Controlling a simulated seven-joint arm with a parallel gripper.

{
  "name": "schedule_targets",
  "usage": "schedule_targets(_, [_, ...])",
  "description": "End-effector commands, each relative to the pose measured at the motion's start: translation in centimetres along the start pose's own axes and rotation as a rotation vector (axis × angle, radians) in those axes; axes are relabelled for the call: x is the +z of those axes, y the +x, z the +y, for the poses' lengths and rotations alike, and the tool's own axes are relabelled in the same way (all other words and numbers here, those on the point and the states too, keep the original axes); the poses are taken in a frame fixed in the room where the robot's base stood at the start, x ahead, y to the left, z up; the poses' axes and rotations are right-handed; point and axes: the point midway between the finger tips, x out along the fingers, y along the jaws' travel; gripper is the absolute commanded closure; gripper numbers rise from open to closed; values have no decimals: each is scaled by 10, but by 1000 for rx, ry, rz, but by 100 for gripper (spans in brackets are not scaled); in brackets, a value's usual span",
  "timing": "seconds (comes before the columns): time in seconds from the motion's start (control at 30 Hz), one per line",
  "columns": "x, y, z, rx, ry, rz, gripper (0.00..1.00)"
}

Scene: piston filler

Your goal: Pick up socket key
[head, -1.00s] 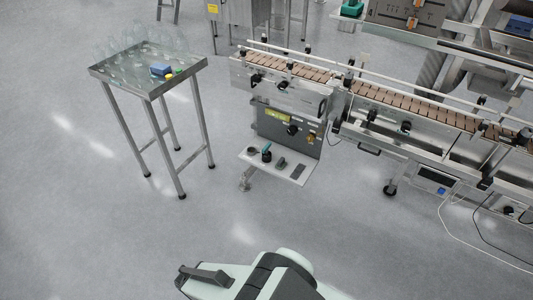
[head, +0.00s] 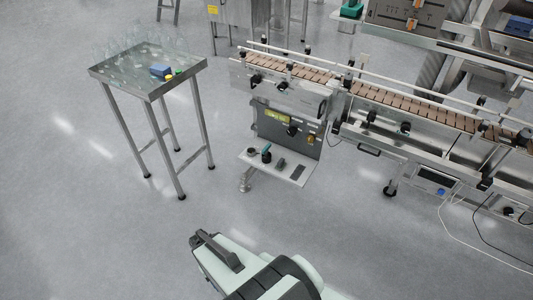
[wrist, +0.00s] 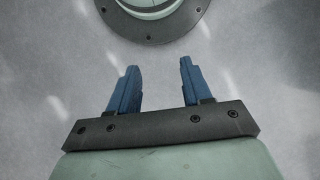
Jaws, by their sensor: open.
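I cannot tell for sure which item is the socket key. Several small items lie on the small shelf (head: 254,161) below the conveyor's control box in the head view. They are a dark round piece (head: 252,151), a dark piece with a teal top (head: 266,153), a dark grey block (head: 281,163) and a flat dark piece (head: 298,172). My gripper (wrist: 159,67) shows in the wrist view with two blue fingers apart and nothing between them. In the head view my arm is at the bottom, well short of the shelf.
A metal table (head: 142,88) at the left holds clear bottles, a blue box (head: 161,70) and a small yellow item. The conveyor (head: 400,98) runs from the middle to the right, with the control box (head: 285,127) under its near end. Open floor lies in front.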

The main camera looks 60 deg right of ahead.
Motion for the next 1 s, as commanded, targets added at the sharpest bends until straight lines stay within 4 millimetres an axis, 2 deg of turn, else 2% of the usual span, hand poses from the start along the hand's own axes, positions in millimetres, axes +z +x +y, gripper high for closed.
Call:
schedule_targets(0.03, [-14,-8,10,-15,31,20,51])
schedule_targets(0.27, [-68,-46,63,-69,160,109,51])
schedule_targets(0.47, [-116,-84,128,-106,276,192,51])
schedule_targets(0.57, [-138,-105,167,-120,335,235,51])
schedule_targets(0.77, [-178,-154,262,-141,458,321,51])
schedule_targets(1.0, [-212,-224,394,-155,619,418,51])
